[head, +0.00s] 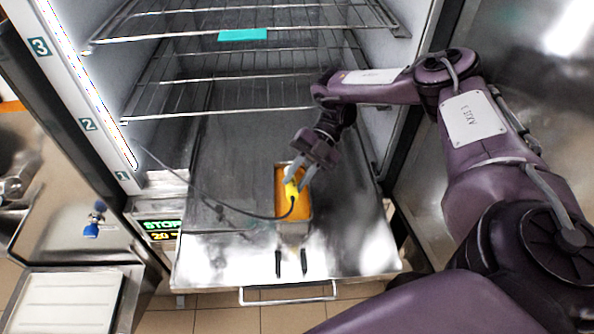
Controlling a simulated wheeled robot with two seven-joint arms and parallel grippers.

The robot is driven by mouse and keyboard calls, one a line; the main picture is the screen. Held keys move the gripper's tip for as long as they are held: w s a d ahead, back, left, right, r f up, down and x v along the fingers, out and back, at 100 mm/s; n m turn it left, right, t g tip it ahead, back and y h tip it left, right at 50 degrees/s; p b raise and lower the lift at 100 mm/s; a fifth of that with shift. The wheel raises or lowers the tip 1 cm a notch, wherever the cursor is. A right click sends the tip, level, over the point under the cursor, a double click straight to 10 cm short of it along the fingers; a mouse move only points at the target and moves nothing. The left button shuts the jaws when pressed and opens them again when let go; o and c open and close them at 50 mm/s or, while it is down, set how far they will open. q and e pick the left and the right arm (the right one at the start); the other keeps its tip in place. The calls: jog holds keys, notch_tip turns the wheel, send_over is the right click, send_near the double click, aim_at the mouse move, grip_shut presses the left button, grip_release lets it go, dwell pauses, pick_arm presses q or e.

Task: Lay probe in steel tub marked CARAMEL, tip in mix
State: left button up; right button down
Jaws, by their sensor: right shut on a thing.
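A narrow steel tub (279,190) holding orange mix (294,213) stands on the low steel surface inside the open freezer, near its front. I cannot read a CARAMEL mark on it. My right gripper (297,178) reaches in from the right, over the tub. A dark cable (226,205) runs from the probe in a loop to the left freezer wall. I cannot tell whether the tip touches the mix. My left gripper is not in view.
Wire racks (245,78) cross the freezer above, one with a teal tag (243,35). Numbered tags and a lit STOP display (162,228) are on the left frame.

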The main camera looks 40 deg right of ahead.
jog(key=shift+f+b, duration=1.3)
jog(key=shift+f, duration=0.85)
jog(key=c, duration=1.1)
grip_release()
jog(key=shift+c, duration=0.2)
jog(key=shift+s+a+f, duration=0.1)
jog(key=shift+s+f, duration=0.1)
jog(key=shift+s, duration=0.05)
